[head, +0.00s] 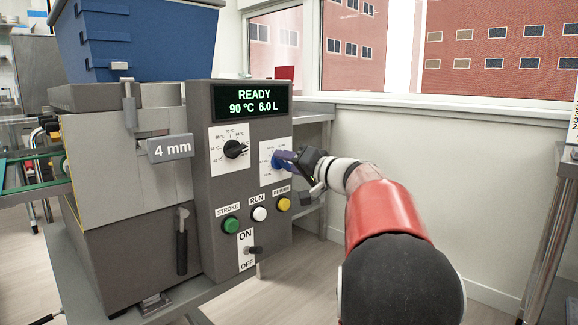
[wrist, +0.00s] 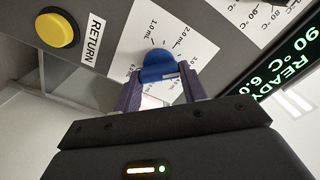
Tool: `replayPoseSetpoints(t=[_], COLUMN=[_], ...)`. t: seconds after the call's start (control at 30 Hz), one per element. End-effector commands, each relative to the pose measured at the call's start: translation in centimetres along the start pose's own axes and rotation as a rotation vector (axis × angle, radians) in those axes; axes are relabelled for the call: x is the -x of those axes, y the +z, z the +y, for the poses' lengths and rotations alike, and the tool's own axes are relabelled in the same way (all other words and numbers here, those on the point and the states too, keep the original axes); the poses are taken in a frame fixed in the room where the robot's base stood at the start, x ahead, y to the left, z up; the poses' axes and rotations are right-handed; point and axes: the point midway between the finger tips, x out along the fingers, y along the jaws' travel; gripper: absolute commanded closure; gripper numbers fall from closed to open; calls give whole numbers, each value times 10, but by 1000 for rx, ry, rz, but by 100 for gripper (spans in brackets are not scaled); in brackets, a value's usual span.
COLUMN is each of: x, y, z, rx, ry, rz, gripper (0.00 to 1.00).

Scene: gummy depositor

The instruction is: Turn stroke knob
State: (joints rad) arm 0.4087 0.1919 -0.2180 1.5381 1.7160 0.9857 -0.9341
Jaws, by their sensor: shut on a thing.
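The stroke knob (wrist: 157,66) is blue and sits on a white dial plate marked in ml in the wrist view. In the head view the same blue knob (head: 277,160) shows at the right side of the grey control panel, partly hidden by my gripper. My gripper (wrist: 158,82) has its two purple fingers on either side of the knob and is shut on it. In the head view my gripper (head: 288,160) reaches the knob from the right. The knob's exact setting is hard to read.
The panel (head: 222,180) has a display reading READY, 90 °C 6.0 L, and a black temperature knob (head: 235,149). Below are green STROKE (head: 231,225), white RUN (head: 259,213) and yellow RETURN (head: 284,204) buttons, and an ON/OFF switch (head: 255,250). Open floor lies to the right.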

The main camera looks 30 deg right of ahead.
Motion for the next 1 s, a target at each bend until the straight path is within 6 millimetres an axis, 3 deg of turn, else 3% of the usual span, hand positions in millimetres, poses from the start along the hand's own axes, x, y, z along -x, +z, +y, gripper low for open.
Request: replayPoseSetpoints(t=[1.0], x=[0], y=[0], z=[4], rx=[-961], ry=[1], rz=[2], gripper=[81])
